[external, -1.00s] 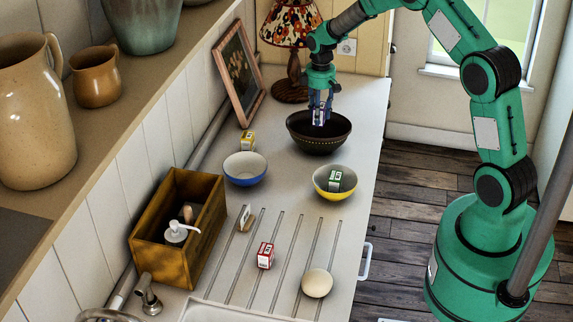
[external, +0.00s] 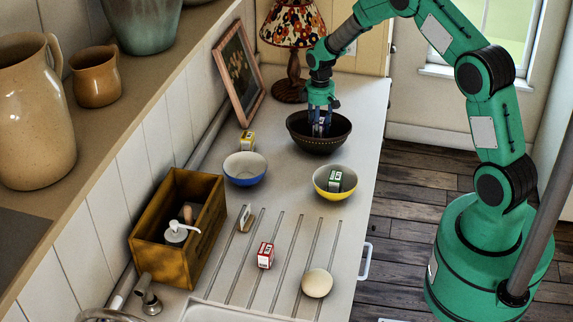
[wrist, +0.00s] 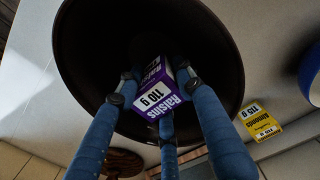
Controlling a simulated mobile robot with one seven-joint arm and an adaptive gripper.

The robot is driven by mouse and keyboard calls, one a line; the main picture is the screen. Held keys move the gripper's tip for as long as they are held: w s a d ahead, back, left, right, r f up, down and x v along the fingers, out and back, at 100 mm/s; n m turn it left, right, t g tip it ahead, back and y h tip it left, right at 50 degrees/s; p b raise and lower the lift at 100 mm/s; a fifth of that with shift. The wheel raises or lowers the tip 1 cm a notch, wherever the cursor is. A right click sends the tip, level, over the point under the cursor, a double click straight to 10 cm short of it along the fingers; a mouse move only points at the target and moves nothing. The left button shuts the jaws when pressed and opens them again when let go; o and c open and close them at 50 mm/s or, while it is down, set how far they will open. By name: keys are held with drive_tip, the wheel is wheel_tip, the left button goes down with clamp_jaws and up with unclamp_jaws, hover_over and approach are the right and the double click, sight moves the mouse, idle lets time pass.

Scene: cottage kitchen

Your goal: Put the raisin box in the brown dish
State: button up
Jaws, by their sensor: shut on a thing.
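The raisin box, purple and white, shows in the wrist view (wrist: 158,90) with "Raisins 110 g" on it. My gripper (external: 321,128) is shut on it, with its fingers around the box. In the external view the box is mostly hidden by the fingers. The brown dish (external: 299,136) is a dark bowl at the back of the counter. My gripper points down into it, with the fingertips and box inside the rim. The dish fills much of the wrist view (wrist: 88,60). I cannot tell whether the box touches the dish's bottom.
A blue bowl (external: 244,180) and a yellow bowl (external: 322,195) holding a green box (external: 336,180) stand in front. A yellow almonds box (external: 247,142), a lamp (external: 290,88) and a picture frame (external: 238,75) are nearby. A red box (external: 265,255) lies nearer.

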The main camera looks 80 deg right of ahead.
drive_tip(key=shift+f, duration=0.1)
drive_tip(key=shift+f, duration=1.75)
drive_tip(key=shift+f, duration=0.2)
drive_tip(key=o, duration=1)
drive_tip(key=shift+c, duration=0.2)
drive_tip(key=shift+r, duration=0.15)
wheel_tip(320, 180, up, 12)
drive_tip(key=shift+r, duration=0.1)
